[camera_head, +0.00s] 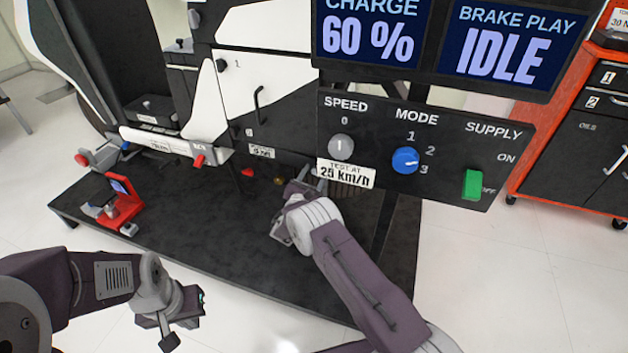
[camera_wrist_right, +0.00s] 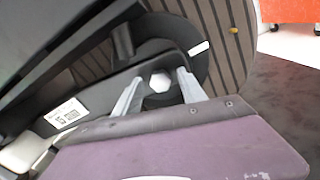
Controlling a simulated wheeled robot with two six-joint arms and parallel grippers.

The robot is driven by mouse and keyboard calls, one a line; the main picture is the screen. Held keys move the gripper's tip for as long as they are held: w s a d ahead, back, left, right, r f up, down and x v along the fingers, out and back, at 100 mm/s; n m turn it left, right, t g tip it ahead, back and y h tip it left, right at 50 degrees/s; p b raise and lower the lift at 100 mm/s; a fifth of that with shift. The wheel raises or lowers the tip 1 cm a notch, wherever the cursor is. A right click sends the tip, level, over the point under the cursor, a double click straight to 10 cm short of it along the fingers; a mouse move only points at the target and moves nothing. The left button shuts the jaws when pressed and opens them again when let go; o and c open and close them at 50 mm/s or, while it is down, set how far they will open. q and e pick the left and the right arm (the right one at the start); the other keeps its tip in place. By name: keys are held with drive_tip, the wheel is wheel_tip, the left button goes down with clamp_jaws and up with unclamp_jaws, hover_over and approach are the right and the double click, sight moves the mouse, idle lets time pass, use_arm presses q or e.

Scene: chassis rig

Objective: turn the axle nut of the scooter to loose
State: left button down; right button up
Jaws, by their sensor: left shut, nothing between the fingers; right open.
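The axle nut (camera_wrist_right: 160,81) is a pale silver hexagon on a dark arm beside the striped wheel (camera_wrist_right: 218,38) in the right wrist view. The head view does not show the nut; the gripper and panel cover that spot. My left gripper (camera_head: 170,338) is shut and empty, low at the left, in front of the black platform.
The scooter (camera_head: 262,85) stands on the black platform (camera_head: 190,235). A red clamp (camera_head: 122,207) is at the platform's left end. The control panel (camera_head: 425,145) hangs above my right arm, with its supply switch green (camera_head: 472,185). A red-topped cabinet (camera_head: 570,130) stands at the right.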

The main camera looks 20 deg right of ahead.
clamp_jaws()
drive_tip(key=shift+n, duration=0.3)
drive_tip(key=n, duration=0.5)
drive_tip(key=n+p, duration=0.1)
drive_tip(key=n, duration=0.4)
drive_tip(key=shift+w+a+f, duration=0.1)
drive_tip(key=shift+w+a, duration=0.05)
drive_tip(key=shift+a, duration=0.05)
drive_tip(key=n, duration=0.5)
drive_tip(key=shift+a+f, duration=0.1)
drive_tip(key=shift+f, duration=0.1)
drive_tip(key=n, duration=0.5)
drive_tip(key=shift+f, duration=0.15)
drive_tip(key=shift+n, duration=0.4)
